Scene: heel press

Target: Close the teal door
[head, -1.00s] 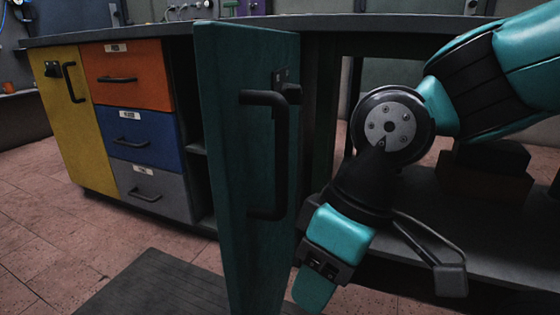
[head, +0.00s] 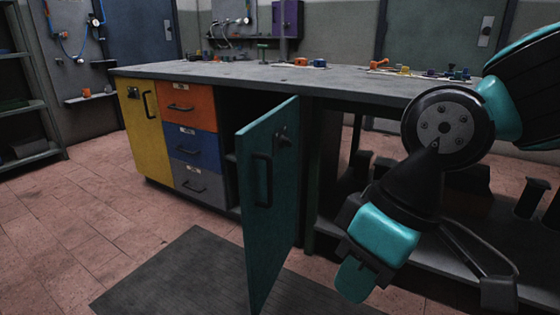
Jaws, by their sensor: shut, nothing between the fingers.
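The teal door (head: 272,210) stands wide open, swung out from the front of the workbench. A dark bar handle (head: 262,181) and a small latch (head: 283,136) are on its face. Behind it, part of the dark cabinet opening (head: 231,173) shows. My gripper (head: 352,282) is to the right of the door, pointing down, with a visible gap between it and the door in the picture. It is shut and empty. The door's hinge side is partly unclear in the shadow.
The workbench (head: 225,73) has a yellow door (head: 142,125) and orange (head: 188,106), blue (head: 193,145) and grey (head: 192,182) drawers, all shut. A dark mat (head: 180,275) lies on the floor before the door. Open shelving with dark objects is at right. Floor at left is clear.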

